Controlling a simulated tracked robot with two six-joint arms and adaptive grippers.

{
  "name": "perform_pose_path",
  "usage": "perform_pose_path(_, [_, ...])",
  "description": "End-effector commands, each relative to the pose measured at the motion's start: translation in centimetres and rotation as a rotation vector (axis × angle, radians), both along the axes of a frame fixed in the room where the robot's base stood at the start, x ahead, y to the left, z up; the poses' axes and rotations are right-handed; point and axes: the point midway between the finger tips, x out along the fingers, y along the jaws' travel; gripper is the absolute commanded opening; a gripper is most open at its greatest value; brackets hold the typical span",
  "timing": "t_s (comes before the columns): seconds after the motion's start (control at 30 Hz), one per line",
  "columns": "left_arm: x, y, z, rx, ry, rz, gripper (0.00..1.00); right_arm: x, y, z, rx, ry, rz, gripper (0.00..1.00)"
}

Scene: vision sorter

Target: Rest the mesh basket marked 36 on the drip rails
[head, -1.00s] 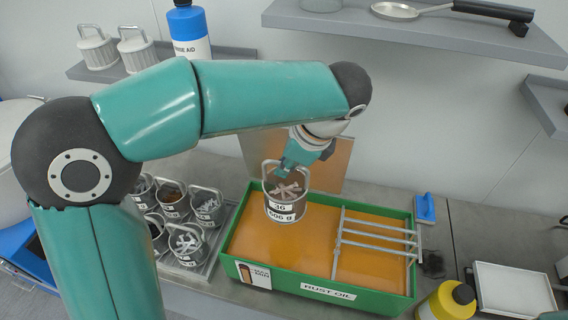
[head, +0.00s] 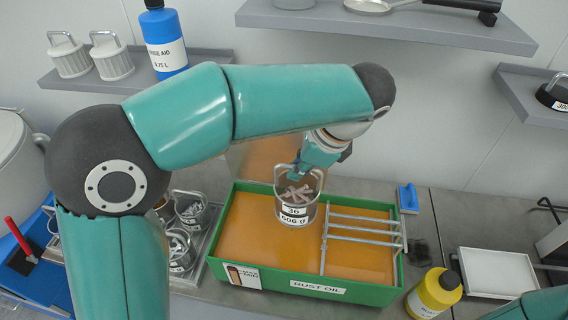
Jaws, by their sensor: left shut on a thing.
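The mesh basket marked 36 (head: 296,212) hangs upright from my left gripper (head: 301,177), which is shut on its handle. Small metal parts lie in it. It is over the orange liquid in the green tank labelled RUST OIL (head: 262,279), just left of the drip rails (head: 362,233). The rails are metal bars across the right part of the tank. How far the basket's bottom is from the oil is hard to tell. My right gripper is out of view.
Other baskets (head: 190,215) stand in a tray at the left, partly behind my left arm. A yellow bottle (head: 434,293) stands at the tank's front right corner, a white tray (head: 497,272) farther right. A blue brush (head: 408,199) lies behind the tank. Shelves hang above.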

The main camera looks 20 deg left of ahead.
Motion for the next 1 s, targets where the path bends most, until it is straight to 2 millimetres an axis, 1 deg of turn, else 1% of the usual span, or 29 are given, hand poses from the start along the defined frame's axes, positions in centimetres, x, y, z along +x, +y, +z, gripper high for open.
perform_pose_path(0.1, [0.3, -1.0, 0.1, 0.0, -0.003, -0.001, 0.0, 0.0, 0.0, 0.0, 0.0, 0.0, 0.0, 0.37])
perform_pose_path(0.53, [1.2, -4.4, 0.1, 0.0, -0.003, -0.001, 0.0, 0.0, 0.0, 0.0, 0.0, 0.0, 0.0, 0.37])
perform_pose_path(0.7, [1.3, -5.0, 0.1, 0.001, -0.002, 0.0, 0.0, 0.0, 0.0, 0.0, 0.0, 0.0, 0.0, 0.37])
perform_pose_path(1.0, [1.3, -5.0, 0.1, 0.001, -0.002, 0.0, 0.0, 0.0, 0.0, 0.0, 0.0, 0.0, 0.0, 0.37])
